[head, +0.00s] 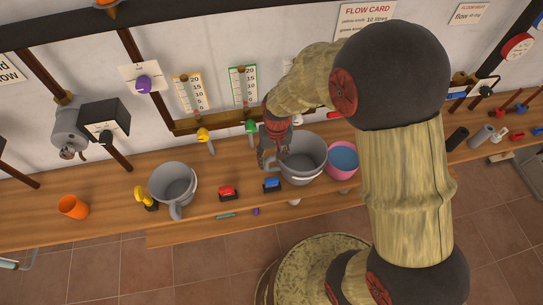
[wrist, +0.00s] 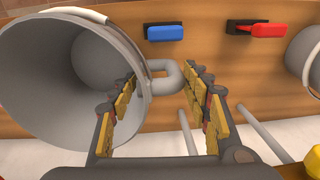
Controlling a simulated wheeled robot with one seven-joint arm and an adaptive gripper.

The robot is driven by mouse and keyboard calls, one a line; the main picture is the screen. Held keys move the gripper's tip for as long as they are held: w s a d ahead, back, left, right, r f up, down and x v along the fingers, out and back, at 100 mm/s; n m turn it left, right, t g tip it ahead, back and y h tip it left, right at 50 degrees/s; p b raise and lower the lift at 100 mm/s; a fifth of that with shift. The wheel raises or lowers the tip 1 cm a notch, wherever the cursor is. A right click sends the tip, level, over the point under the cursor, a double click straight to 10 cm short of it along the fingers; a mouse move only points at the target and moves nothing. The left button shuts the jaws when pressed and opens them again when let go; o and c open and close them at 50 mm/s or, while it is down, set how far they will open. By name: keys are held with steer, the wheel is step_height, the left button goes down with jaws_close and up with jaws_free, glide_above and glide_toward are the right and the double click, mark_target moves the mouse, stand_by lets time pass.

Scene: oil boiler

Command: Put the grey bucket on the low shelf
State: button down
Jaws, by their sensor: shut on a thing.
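The grey bucket (head: 308,160) is at the back middle of the bench in the head view, open side up. My gripper (head: 273,158) is at its left side. In the wrist view the bucket (wrist: 60,85) fills the left, and its looped side handle (wrist: 172,76) passes between my fingers (wrist: 165,105). My gripper is shut on this handle. Whether the bucket touches the bench is hard to tell. A narrow wooden ledge (head: 190,234), seemingly the low shelf, runs along the bench's front edge.
A second grey vessel with a handle (head: 172,182) stands left. A pink bucket of blue liquid (head: 342,158) is close on the right. Red (head: 228,192) and blue (head: 272,184) switches lie in front. An orange cup (head: 73,207) stands far left. Taps and gauges line the wall.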

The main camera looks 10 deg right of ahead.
steer(key=shift+w+f, duration=0.3)
steer(key=shift+w, duration=0.2)
steer(key=shift+w+f, duration=0.3)
steer(key=shift+w, duration=0.2)
steer(key=shift+f+b, duration=0.1)
steer(key=shift+b, duration=0.2)
steer(key=c, duration=1)
jaws_free()
steer(key=shift+o, duration=0.6)
